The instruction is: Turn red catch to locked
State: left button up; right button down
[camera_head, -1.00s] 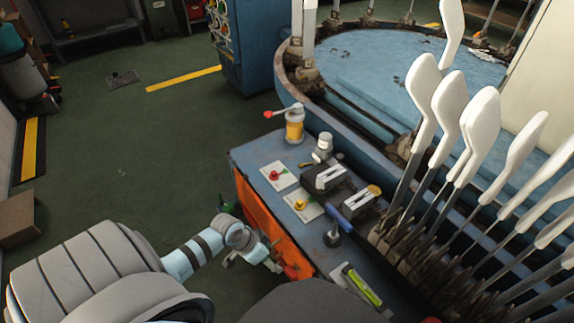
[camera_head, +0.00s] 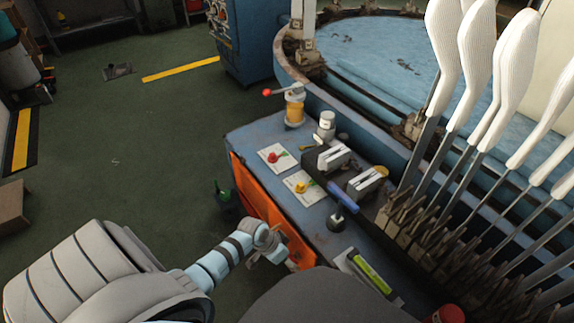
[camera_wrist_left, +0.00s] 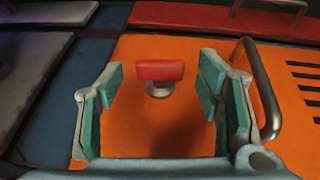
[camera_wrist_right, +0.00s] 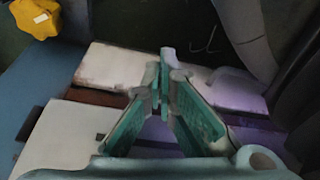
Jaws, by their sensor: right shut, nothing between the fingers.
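The red catch (camera_wrist_left: 160,71) is a small red bar on a round metal stem on the orange panel (camera_wrist_left: 165,130); it lies level in the left wrist view. My left gripper (camera_wrist_left: 161,78) is open, with one finger on each side of the catch and visible gaps between. In the head view my left gripper (camera_head: 272,252) is at the orange front (camera_head: 258,205) of the blue cabinet, and the catch is hidden there. My right gripper (camera_wrist_right: 164,75) is shut and empty, above pale plates in the right wrist view.
A metal handle (camera_wrist_left: 262,92) stands just right of the left gripper, beside vent slots. The blue bench top (camera_head: 262,136) holds a red knob (camera_head: 274,157) and a yellow knob (camera_head: 301,187) on white cards. Tall white-gripped levers (camera_head: 478,60) crowd the right.

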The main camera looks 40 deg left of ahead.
pick_arm(q)
jog(key=c, duration=1.1)
jog(key=shift+d+y+p, duration=0.1)
jog(key=shift+y+p, duration=0.5)
jog(key=shift+p, duration=0.5)
jog(key=o, duration=1.2)
pick_arm(e)
jog(key=s, duration=0.1)
jog(key=s+d, duration=0.1)
jog(key=s, duration=0.1)
jog(key=shift+g, duration=0.3)
pick_arm(q)
jog(key=shift+s+r, duration=0.1)
jog(key=v, duration=1.1)
jog(key=shift+s+r, duration=0.3)
